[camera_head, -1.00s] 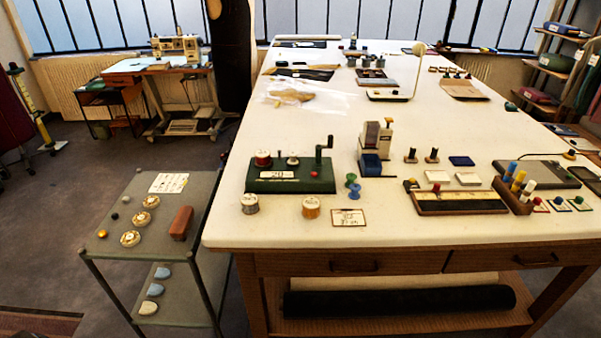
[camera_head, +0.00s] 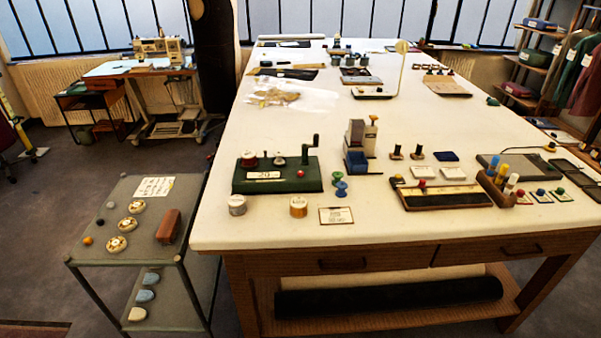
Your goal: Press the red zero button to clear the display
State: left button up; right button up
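A green winding device (camera_head: 277,183) stands near the front left of the long white table. It has a white display (camera_head: 263,175) on its front face that appears to read 20. A small red button (camera_head: 300,173) sits just right of the display. A red spool and a smaller pale spool stand on top of the device, and a dark crank (camera_head: 309,148) rises at its right end. Neither of my grippers shows in the head view.
Two thread spools (camera_head: 298,207) and a card (camera_head: 336,216) lie in front of the device on the white table (camera_head: 370,235). Green and blue spools (camera_head: 340,185) stand right of it. A grey trolley (camera_head: 120,235) stands left of the table.

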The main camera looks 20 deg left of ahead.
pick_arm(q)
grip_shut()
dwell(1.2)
